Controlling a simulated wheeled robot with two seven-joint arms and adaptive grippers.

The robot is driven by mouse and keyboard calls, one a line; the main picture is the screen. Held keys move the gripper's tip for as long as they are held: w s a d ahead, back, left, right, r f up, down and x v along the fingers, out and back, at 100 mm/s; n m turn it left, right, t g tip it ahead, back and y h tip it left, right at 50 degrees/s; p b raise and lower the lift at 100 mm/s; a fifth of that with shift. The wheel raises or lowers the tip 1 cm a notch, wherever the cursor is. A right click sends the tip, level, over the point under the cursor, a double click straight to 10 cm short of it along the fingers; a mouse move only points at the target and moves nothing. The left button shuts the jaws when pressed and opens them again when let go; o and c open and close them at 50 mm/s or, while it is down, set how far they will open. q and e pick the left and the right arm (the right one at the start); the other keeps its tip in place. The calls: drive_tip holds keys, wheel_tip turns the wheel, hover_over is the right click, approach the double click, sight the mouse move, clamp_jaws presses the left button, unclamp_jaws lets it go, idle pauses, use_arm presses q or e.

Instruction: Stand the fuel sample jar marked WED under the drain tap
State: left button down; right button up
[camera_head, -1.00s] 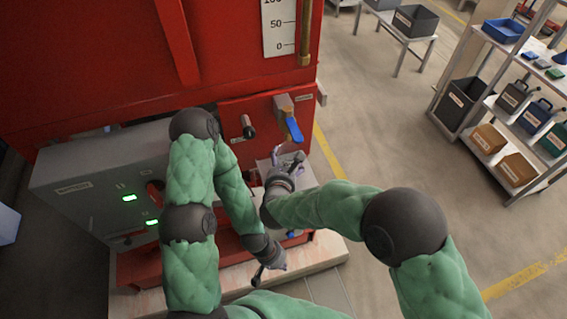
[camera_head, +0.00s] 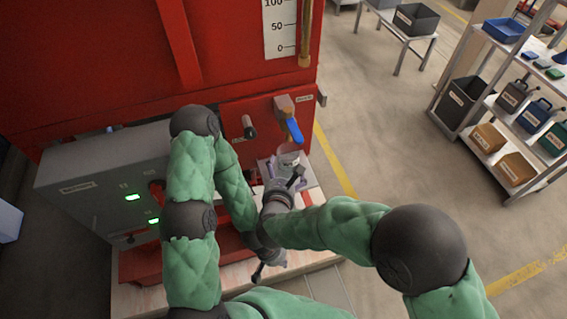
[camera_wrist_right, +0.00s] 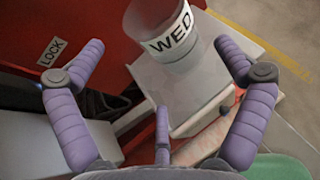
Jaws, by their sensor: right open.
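The clear jar with a white band marked WED (camera_wrist_right: 168,42) stands upright on a pale grey stand (camera_wrist_right: 190,88) in the right wrist view. In the head view the jar (camera_head: 289,158) is just below the drain tap with the blue lever (camera_head: 294,130). I cannot tell whether it is exactly under the outlet. My right gripper (camera_head: 284,176) is open, on the near side of the jar. In the right wrist view its purple fingers (camera_wrist_right: 160,58) are spread wide, with the jar beyond them and apparently clear of them. My left gripper (camera_head: 262,270) is low near the base, its fingers unclear.
A grey control box (camera_head: 95,185) with green displays is at the left. The red tank (camera_head: 100,70) rises behind. A second, black-handled fitting (camera_head: 249,127) is left of the tap. A shelf rack (camera_head: 500,110) with bins stands right, across open floor.

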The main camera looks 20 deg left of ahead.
drive_tip(key=p+v, duration=0.1)
drive_tip(key=v, duration=0.5)
drive_tip(key=shift+w, duration=0.1)
drive_tip(key=w+d+f+n+g, duration=0.1)
drive_tip(key=d+f+n, duration=0.1)
drive_tip(key=f+n, duration=0.1)
drive_tip(key=w+d+f+n+g, duration=0.1)
drive_tip(key=d+f+n, duration=0.1)
drive_tip(key=w+d+f+n, duration=0.2)
drive_tip(key=f+n, duration=0.1)
drive_tip(key=shift+d+f+n+g, duration=0.2)
drive_tip(key=shift+f+n+g, duration=0.1)
drive_tip(key=shift+f+g, duration=0.1)
drive_tip(key=s+d+f+n+g, duration=0.3)
drive_tip(key=d+f+n, duration=0.3)
drive_tip(key=f+n, duration=0.1)
drive_tip(key=s+d+f+n+g, duration=0.2)
drive_tip(key=d+f+n+g, duration=0.1)
drive_tip(key=d+f+n, duration=0.4)
drive_tip(key=s+d+f+n+g+y, duration=0.1)
drive_tip(key=s+d+f+n+g, duration=0.3)
drive_tip(key=s+f+n, duration=0.2)
drive_tip(key=s+n, duration=0.2)
drive_tip(key=s, duration=0.2)
drive_tip(key=shift+s+f, duration=0.25)
drive_tip(key=shift+s, duration=0.1)
